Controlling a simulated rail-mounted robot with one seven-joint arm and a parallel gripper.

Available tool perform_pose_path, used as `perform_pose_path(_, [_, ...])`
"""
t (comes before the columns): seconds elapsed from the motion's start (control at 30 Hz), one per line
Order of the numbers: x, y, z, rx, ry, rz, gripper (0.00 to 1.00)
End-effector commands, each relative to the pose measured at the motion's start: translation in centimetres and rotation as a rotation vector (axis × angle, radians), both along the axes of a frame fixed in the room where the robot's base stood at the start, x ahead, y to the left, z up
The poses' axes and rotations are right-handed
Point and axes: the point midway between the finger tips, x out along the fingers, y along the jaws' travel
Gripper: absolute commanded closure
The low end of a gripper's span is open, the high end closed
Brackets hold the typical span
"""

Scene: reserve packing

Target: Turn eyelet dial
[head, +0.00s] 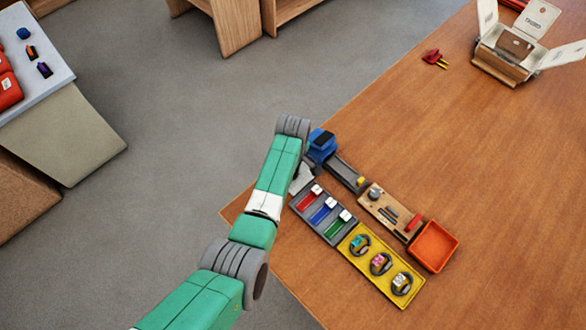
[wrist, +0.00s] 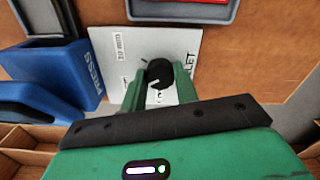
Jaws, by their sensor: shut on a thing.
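The eyelet dial (wrist: 158,70) is a black round knob with a white mark on its face, on a light grey plate (wrist: 112,48) in the wrist view. The plate carries the letters "LET"; the rest of that word is hidden. A smaller label at the plate's left is too small to read surely. My gripper (wrist: 158,84) is shut on the dial, its green fingers on either side of it. In the head view the plate (head: 303,178) shows beside the end of my arm, and the dial is hidden there.
A blue press (wrist: 60,75) marked "PRESS" stands close left of the plate; it also shows in the head view (head: 322,143). A grey tray (head: 325,217) with coloured sliders, a yellow tray (head: 354,262) and an orange bin (head: 452,242) lie nearby.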

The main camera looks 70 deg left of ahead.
Motion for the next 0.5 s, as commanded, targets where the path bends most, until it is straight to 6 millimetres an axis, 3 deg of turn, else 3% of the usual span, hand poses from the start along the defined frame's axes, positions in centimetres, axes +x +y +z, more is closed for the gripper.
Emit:
perform_pose_path(0.43, [0.01,0.08,0.14,0.002,0.0,0.008,0.93])
perform_pose_path(0.47, [0.01,0.08,0.14,0.002,0.0,0.008,0.66])
perform_pose_path(0.5, [0.01,0.08,0.14,0.002,0.0,0.008,0.58])
